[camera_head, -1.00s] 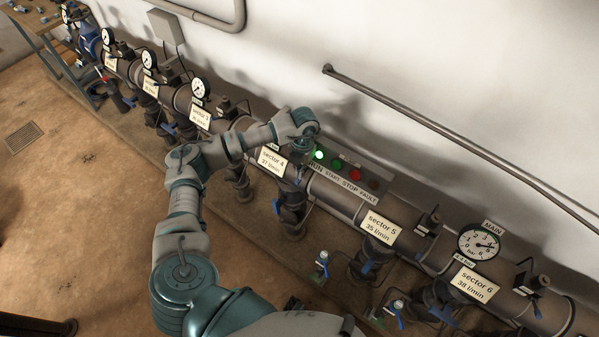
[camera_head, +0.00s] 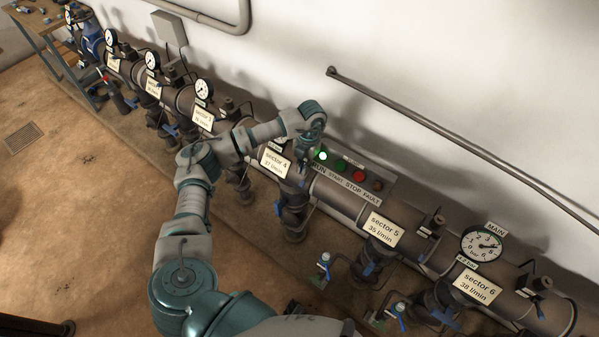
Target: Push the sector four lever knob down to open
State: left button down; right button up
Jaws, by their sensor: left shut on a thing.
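The sector 4 label (camera_head: 275,162) is on the brown manifold pipe in the middle of the head view. My left arm reaches in from the bottom, and its wrist bends over just right of this label. My left gripper (camera_head: 304,154) points down there, small and dark, shut on what appears to be the sector four lever knob. The knob itself is hidden by the hand and cannot be made out. Below the label hangs the sector 4 branch valve (camera_head: 292,212) with a blue handle (camera_head: 278,208). My right gripper is not in view.
The sector 5 label (camera_head: 383,229), sector 6 label (camera_head: 478,284) and main gauge (camera_head: 482,244) lie further right. A handrail (camera_head: 430,122) runs along the wall.

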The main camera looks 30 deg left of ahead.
pick_arm(q)
notch_tip(320, 180, up, 7)
jog(key=w, duration=0.1)
jog(key=shift+f, duration=0.15)
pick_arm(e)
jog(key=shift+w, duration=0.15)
pick_arm(q)
jog(key=shift+w+a+f, duration=0.1)
jog(key=shift+w, duration=0.05)
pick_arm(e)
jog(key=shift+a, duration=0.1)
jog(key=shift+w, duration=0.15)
